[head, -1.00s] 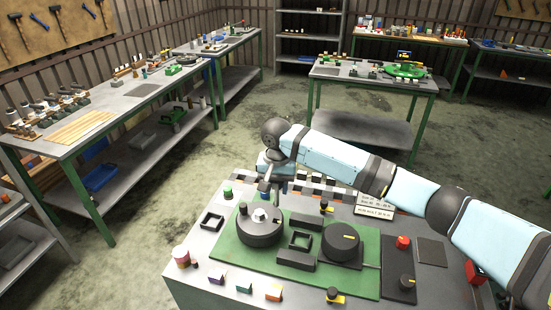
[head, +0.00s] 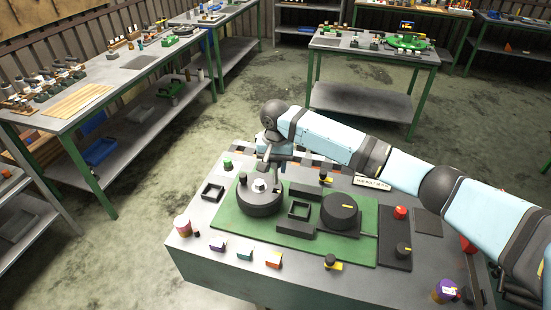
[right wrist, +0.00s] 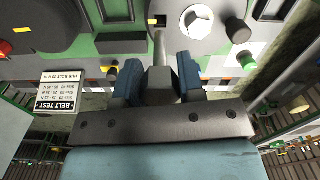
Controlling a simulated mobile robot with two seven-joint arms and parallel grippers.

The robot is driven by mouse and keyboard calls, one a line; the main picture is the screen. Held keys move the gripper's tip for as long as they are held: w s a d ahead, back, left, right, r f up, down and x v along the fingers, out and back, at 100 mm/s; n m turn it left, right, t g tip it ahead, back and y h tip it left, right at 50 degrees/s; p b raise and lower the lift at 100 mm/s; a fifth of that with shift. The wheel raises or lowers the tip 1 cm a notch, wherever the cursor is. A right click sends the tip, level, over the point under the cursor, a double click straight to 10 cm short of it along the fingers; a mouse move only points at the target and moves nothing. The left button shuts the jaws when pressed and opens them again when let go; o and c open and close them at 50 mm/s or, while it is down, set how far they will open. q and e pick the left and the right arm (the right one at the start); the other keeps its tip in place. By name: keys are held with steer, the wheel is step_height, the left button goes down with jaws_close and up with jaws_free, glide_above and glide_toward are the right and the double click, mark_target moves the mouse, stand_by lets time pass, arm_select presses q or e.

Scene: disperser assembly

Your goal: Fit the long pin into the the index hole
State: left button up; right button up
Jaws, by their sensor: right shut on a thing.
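My right gripper (head: 268,163) is over the back edge of the left round dark disc (head: 260,203), which has a pale hex nut (head: 259,185) at its centre. In the right wrist view my right gripper (right wrist: 159,80) is shut on the long pin (right wrist: 159,48), a thin grey rod with a thicker grey grip. The pin points toward the disc. The index hole (right wrist: 158,20) shows as a small dark opening beside a yellow mark, just past the pin's tip. I cannot tell whether the tip touches the disc. My left gripper is out of view.
A green mat (head: 230,219) under the disc also carries a second dark disc (head: 340,206) and a square black frame (head: 299,210). Another black frame (head: 212,192) is at left. A red-topped part (head: 400,212) stands at right. A label (right wrist: 62,91) lies beside the gripper.

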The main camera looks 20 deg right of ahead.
step_height(320, 180, down, 2)
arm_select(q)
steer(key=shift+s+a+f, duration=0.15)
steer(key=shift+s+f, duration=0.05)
arm_select(e)
steer(key=shift+f, duration=0.1)
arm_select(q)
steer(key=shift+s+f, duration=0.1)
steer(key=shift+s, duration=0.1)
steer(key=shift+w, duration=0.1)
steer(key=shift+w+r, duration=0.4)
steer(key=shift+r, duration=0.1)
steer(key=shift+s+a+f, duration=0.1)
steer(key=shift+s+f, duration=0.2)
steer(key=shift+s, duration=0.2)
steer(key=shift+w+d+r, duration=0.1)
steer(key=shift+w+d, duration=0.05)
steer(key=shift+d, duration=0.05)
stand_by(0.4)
